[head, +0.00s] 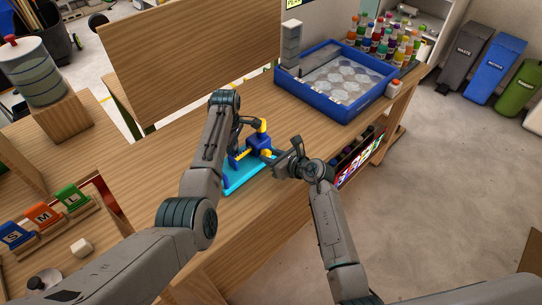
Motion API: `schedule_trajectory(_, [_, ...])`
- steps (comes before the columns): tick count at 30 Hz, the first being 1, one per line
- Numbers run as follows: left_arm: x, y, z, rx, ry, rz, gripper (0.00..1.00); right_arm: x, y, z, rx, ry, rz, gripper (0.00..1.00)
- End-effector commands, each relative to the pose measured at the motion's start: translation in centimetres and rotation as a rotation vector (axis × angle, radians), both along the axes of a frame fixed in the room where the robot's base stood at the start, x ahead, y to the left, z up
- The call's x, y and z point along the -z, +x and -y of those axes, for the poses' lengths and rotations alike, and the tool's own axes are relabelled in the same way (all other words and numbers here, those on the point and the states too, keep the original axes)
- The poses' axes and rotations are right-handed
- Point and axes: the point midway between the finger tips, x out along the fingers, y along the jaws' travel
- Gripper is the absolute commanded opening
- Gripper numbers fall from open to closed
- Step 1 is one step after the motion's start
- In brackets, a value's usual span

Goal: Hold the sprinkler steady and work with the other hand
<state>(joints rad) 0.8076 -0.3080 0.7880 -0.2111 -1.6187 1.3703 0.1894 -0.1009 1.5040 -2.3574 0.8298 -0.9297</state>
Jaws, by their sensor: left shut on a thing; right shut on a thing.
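The blue and yellow sprinkler (259,143) stands on a cyan tray (236,181) near the front edge of the wooden counter. My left gripper (245,126) reaches over from the left and is shut at the upper part of the sprinkler; my own arm hides part of the contact. My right gripper (274,157) comes from the right and is shut at the low yellow part. The fingertips are small, so the exact grip is hard to see.
A blue bin (340,88) with clear round shapes stands at the back right, with several colored bottles (384,40) behind it. A wooden panel (190,50) rises behind the counter. S, M and L blocks (42,215) sit at left. Bare counter lies front left of the tray.

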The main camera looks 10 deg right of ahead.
Motion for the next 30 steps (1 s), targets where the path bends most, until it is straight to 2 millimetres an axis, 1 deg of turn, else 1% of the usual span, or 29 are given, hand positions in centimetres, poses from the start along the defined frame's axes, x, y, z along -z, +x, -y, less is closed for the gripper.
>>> schedule_trajectory(9, [0.02, 0.01, -0.03, 0.0, 0.0, 0.0, 0.0, 0.1, 0.2, 0.26, 0.0, 0.263, -0.203, 0.07])
schedule_trajectory(12, [0.02, 0.01, -0.03, 0.0, 0.0, 0.0, 0.0, 0.1, 0.17, 0.24, -0.001, 0.29, -0.225, 0.07])
schedule_trajectory(19, [0.03, 0.0, -0.03, 0.0, 0.0, 0.0, 0.0, 0.09, 0.16, 0.23, -0.001, 0.292, -0.225, 0.07])
schedule_trajectory(20, [0.03, 0.0, -0.03, 0.0, 0.001, 0.0, 0.0, 0.1, 0.15, 0.23, -0.001, 0.291, -0.225, 0.32])
schedule_trajectory(21, [0.03, 0.0, -0.03, 0.0, 0.001, 0.0, 0.0, 0.1, 0.15, 0.23, -0.001, 0.291, -0.225, 0.4])
schedule_trajectory(23, [0.03, 0.0, -0.03, 0.0, 0.0, 0.0, 0.0, 0.1, 0.15, 0.23, -0.001, 0.29, -0.225, 0.51])
schedule_trajectory(30, [0.03, 0.0, -0.03, -0.001, 0.0, 0.0, 0.0, 0.09, 0.16, 0.24, -0.001, 0.291, -0.224, 0.52])
